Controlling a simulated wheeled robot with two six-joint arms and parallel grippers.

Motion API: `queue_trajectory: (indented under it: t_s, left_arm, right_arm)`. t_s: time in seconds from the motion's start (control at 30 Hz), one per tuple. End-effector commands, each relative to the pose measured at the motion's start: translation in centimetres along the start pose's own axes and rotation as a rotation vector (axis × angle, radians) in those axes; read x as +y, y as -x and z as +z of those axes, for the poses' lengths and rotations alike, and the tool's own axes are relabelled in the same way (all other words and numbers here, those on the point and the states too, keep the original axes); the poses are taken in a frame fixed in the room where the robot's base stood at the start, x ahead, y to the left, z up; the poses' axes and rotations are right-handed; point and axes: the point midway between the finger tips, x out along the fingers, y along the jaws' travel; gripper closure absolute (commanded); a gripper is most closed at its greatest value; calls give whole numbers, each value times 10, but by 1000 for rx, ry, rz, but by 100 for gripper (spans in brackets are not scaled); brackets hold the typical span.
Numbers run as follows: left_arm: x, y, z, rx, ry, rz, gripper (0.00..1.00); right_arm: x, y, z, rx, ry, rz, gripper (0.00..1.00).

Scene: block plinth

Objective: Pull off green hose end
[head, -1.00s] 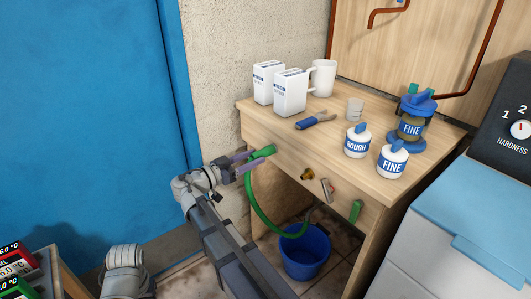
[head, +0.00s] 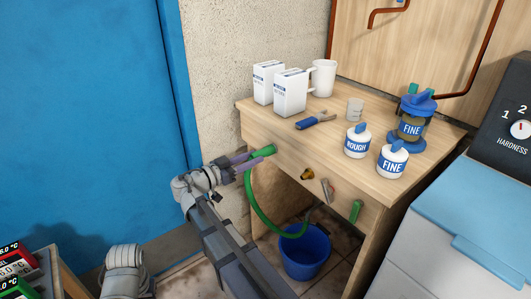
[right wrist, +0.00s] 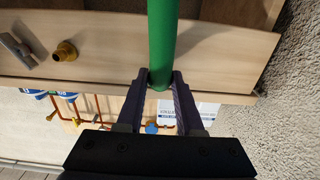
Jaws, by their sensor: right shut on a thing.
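The green hose (head: 262,212) hangs in front of the wooden bench and curves down toward the blue bucket. Its upper end (head: 263,152) is by the bench's front left. My right gripper (head: 250,161) is shut on the green hose near this end. In the right wrist view the green hose (right wrist: 162,35) stands between the two fingertips (right wrist: 160,80), which touch its sides. A brass fitting (head: 307,174) on the bench front is apart from the held end. My left gripper is not in view.
The blue bucket (head: 305,252) stands on the floor under the bench (head: 300,140). A grey lever (head: 327,190) and a short green piece (head: 355,211) are on the bench front. Boxes, a mug and labelled jars stand on top. A wall (head: 220,80) is close behind my right gripper.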

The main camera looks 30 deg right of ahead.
Motion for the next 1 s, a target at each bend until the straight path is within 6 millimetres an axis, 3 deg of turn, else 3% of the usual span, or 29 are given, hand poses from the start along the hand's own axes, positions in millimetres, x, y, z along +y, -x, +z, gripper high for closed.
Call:
queue_trajectory:
  t_s: [1.0]
  left_arm:
    - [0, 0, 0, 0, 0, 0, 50]
  right_arm:
    - [0, 30, 0, 1, 0, -1, 100]
